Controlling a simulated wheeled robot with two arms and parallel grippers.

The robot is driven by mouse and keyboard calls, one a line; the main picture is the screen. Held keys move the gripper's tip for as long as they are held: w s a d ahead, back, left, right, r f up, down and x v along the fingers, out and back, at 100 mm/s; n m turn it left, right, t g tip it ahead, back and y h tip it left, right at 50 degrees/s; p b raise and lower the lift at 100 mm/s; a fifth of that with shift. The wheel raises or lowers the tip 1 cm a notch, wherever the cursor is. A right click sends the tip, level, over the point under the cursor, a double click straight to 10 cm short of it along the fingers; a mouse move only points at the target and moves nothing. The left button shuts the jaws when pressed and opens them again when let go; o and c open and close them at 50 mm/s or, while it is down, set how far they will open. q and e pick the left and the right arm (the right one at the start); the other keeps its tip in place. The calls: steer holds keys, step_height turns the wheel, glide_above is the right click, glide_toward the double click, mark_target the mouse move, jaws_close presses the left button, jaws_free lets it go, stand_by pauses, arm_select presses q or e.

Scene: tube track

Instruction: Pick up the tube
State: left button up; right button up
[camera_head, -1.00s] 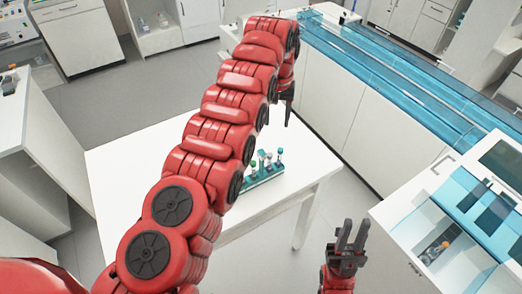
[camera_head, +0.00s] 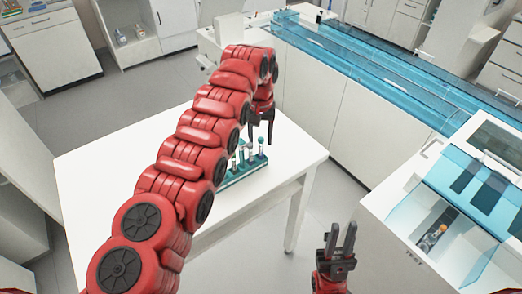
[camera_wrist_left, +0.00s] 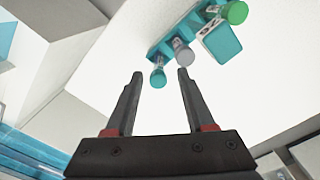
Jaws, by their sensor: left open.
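A teal rack (camera_head: 243,175) stands on the white table and holds several upright capped tubes. In the left wrist view, a blue-capped tube (camera_wrist_left: 158,78), a grey-capped tube (camera_wrist_left: 183,54) and a green-capped tube (camera_wrist_left: 235,13) show in the rack (camera_wrist_left: 163,49). My left gripper (camera_head: 261,138) is open and empty, pointing down just above the rack's right end. In the left wrist view, the blue cap appears between its fingertips (camera_wrist_left: 159,76), beyond them. My right gripper (camera_head: 341,238) is open and empty, pointing up, right of the table and apart from the rack.
The white table (camera_head: 95,190) has free room around the rack, though my left arm hides part of it. A blue-covered conveyor track (camera_head: 360,75) runs behind. A white machine with a clear blue lid (camera_head: 480,190) stands at the right.

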mark_target(261, 149)
arm_select(q)
steer(key=shift+f+p, duration=0.25)
steer(key=shift+p, duration=0.05)
step_height(261, 149, down, 4)
steer(key=shift+s+d+r+p, duration=0.15)
steer(key=shift+r+p, duration=0.05)
steer(key=shift+p, duration=0.95)
steer(key=shift+f, duration=0.5)
jaws_close()
